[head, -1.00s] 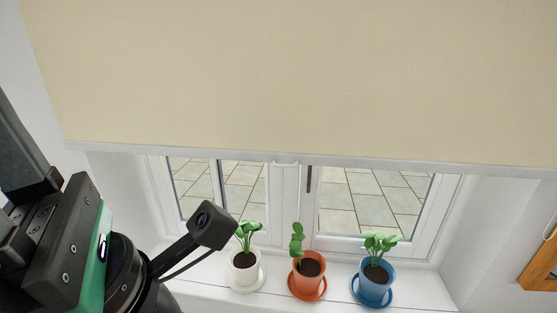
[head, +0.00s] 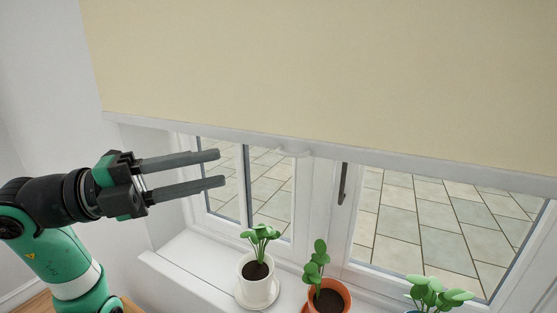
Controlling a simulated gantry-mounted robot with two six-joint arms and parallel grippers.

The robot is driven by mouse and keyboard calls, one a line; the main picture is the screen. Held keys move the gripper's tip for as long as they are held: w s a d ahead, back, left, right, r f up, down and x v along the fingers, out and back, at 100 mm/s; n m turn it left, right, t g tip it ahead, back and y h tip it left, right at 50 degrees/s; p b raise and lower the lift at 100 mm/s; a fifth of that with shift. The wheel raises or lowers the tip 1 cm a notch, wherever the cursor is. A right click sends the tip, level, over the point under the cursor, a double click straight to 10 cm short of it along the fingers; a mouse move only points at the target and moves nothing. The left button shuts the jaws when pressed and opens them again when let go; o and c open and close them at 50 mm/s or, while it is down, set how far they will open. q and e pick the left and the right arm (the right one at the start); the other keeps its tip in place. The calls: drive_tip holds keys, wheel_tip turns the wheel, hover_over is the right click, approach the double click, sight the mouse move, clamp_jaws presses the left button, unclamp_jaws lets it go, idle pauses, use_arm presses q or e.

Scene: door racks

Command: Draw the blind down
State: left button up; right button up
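The cream roller blind (head: 320,70) hangs over the upper part of the window, with a white bottom bar (head: 400,163) along its lower edge. A small white pull tab (head: 294,152) sits at the middle of the bar. The window's lower panes show below it. My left gripper (head: 222,168) comes in from the left, below the bar and left of the tab. Its two dark fingers are apart with nothing between them, and it appears clear of the blind. My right gripper does not show.
On the white sill (head: 190,262) stand a white pot (head: 257,288), an orange pot (head: 328,298) and a blue pot, cut off at the bottom edge, with a green plant (head: 438,293). A dark window handle (head: 343,183) is on the frame. Room is free between bar and plants.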

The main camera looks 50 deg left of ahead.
sight(284, 155)
use_arm(q)
drive_tip(key=p+x, duration=0.1)
drive_tip(key=x, duration=0.9)
drive_tip(key=shift+d+p, duration=0.15)
drive_tip(key=shift+p, duration=0.2)
drive_tip(key=shift+w+d, duration=0.2)
drive_tip(key=shift+w, duration=0.3)
drive_tip(key=shift+c, duration=0.3)
clamp_jaws()
